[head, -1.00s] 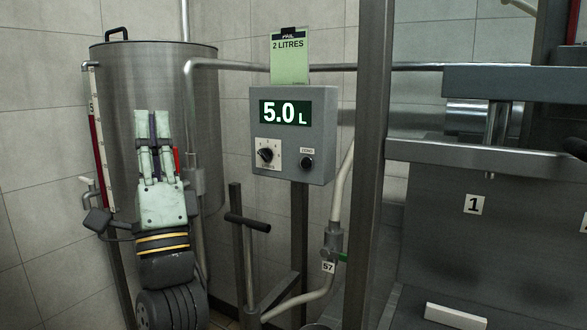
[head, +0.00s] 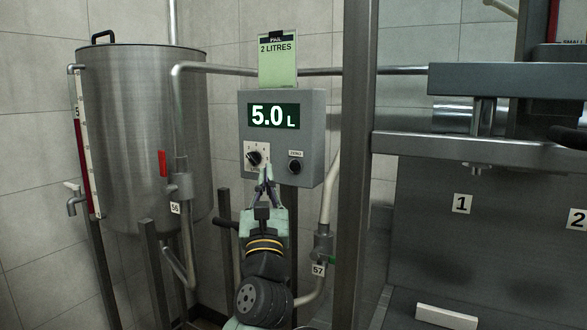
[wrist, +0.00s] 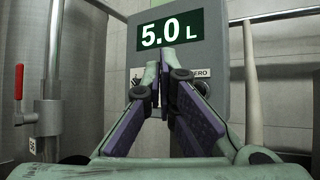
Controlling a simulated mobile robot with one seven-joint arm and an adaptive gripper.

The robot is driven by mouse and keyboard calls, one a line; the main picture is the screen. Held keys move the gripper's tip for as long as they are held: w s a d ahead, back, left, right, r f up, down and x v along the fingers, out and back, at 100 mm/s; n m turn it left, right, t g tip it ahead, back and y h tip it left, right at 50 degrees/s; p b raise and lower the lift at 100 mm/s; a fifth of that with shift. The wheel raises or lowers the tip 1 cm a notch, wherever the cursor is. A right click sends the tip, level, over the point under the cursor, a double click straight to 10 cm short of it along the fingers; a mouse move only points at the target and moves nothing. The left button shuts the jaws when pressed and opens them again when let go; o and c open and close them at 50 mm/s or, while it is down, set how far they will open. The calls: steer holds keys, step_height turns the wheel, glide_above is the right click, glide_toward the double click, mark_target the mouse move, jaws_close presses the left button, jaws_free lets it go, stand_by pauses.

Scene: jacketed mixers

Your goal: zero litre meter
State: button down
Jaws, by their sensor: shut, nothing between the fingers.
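The litre meter (head: 313,140) is a grey box on a post, and its display (head: 273,116) reads 5.0 L. Below the display are a selector knob (head: 255,157) on a white dial plate and, to its right, a black button (head: 295,167) labelled ZERO. In the wrist view the button (wrist: 200,87) is partly hidden behind the right finger. My gripper (head: 265,168) is shut and empty, its fingertips just below and right of the knob, left of the button. In the wrist view my gripper (wrist: 164,54) points at the meter face under the display. Contact cannot be told.
A green card (head: 278,66) reading 2 LITRES stands above the meter. A steel tank (head: 145,120) with a red-handled valve (head: 163,163) tagged 56 is at left. Valve 57 (head: 322,245) is below right of the meter. A steel post (head: 358,120) stands right of it.

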mark_target(290, 169)
steer(key=shift+w, duration=0.1)
steer(key=shift+w+d, duration=0.75)
steer(key=shift+w, duration=0.5)
steer(key=shift+w+d, duration=0.7)
steer(key=shift+w, duration=0.55)
steer(key=shift+w+d, duration=0.75)
steer(key=shift+w, duration=0.5)
steer(key=shift+w, duration=0.1)
steer(key=shift+w+d, duration=0.2)
steer(key=shift+w, duration=0.05)
steer(key=shift+w+d, duration=0.2)
steer(key=shift+w, duration=0.15)
steer(key=shift+s+a, duration=0.4)
steer(key=shift+s, duration=0.3)
steer(key=shift+s, duration=0.1)
